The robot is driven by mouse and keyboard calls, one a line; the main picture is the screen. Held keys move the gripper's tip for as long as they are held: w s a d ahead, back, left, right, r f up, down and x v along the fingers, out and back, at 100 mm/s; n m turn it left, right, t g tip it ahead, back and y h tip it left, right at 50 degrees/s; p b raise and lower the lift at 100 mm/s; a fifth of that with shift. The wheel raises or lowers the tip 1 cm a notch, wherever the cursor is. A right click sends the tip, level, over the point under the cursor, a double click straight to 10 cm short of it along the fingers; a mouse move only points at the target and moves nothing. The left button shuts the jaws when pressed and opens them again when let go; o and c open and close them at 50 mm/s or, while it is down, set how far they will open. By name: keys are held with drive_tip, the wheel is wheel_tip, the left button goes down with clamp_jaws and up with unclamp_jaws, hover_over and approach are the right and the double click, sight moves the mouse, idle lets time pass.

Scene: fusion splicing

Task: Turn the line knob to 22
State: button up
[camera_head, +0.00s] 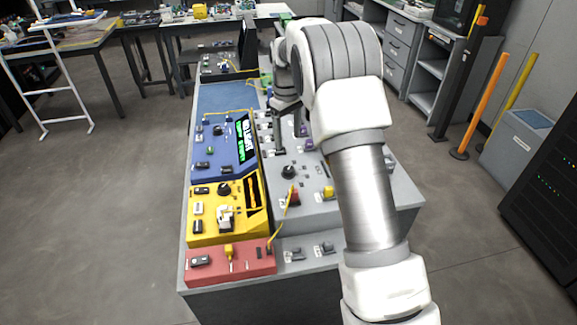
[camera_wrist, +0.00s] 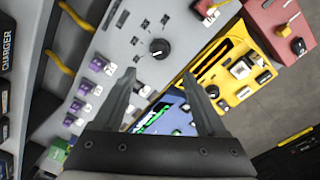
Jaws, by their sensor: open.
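A round black knob (camera_head: 289,172) stands on the grey sloped panel, with small marks around it too small to read. In the wrist view this knob (camera_wrist: 159,48) lies just beyond and between the fingertips, apart from them. My gripper (camera_wrist: 159,75) is open and empty, with its two dark fingers spread. In the head view my gripper (camera_head: 285,104) is partly hidden by my arm, over the panel behind the knob. Another black knob (camera_head: 224,189) sits on the yellow module. I cannot read which knob is labelled line, nor its setting.
A blue module (camera_head: 207,166) with a lit green display stands left of the grey panel. A red module (camera_head: 225,264) is at the front. Purple connectors (camera_wrist: 98,64) line the grey panel. A red part with a yellow lever (camera_head: 293,196) stands near the knob.

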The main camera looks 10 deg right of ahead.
sight(289, 169)
wheel_tip(289, 169, down, 12)
drive_tip(key=shift+w+d+r, duration=0.1)
drive_tip(key=shift+d+r, duration=0.05)
drive_tip(key=shift+r, duration=0.05)
drive_tip(key=shift+c, duration=0.3)
clamp_jaws()
